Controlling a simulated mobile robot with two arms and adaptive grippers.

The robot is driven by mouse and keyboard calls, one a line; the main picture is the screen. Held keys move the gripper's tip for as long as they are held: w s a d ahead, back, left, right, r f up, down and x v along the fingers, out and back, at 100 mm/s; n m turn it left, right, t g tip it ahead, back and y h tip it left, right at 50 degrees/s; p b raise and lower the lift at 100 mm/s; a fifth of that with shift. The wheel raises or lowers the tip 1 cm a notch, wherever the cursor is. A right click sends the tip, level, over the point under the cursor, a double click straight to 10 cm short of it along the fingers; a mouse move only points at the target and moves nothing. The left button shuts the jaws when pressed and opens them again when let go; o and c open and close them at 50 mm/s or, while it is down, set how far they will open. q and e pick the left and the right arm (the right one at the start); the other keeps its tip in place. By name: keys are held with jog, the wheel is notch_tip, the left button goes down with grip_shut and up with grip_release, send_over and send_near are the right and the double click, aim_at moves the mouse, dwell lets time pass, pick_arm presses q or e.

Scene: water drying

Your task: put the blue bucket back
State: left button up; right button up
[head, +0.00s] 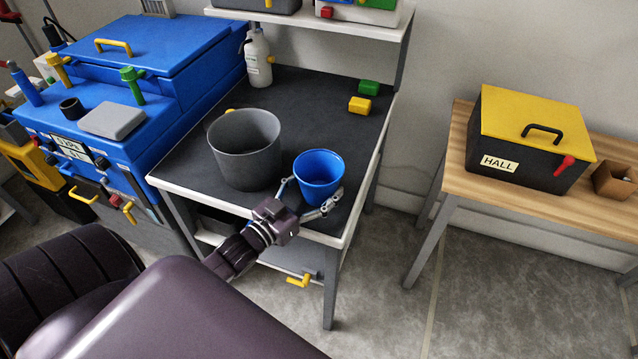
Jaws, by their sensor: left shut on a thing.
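The blue bucket (318,176) is upright at the front right corner of the dark-topped bench (305,93). My left gripper (311,199) reaches in from the front, with one finger on each side of the bucket, shut on it. I cannot tell whether the bucket's base touches the bench top. A larger grey bucket (243,150) stands close by on the left, apart from the blue one. My right gripper is not in view.
A yellow block (360,105) and a green block (368,88) lie behind the buckets. A white bottle (258,60) stands at the back left. A blue machine (130,90) adjoins on the left. A wooden table (520,196) with a yellow-lidded box (530,140) is on the right.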

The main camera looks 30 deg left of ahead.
pick_arm(q)
jog(key=shift+f, duration=0.15)
jog(key=o, duration=1.4)
jog(key=shift+r, duration=0.25)
jog(key=s+a+p, duration=0.1)
jog(key=s+p, duration=0.3)
jog(key=s, duration=0.8)
jog(key=shift+a+f, duration=0.15)
jog(key=shift+a, duration=0.15)
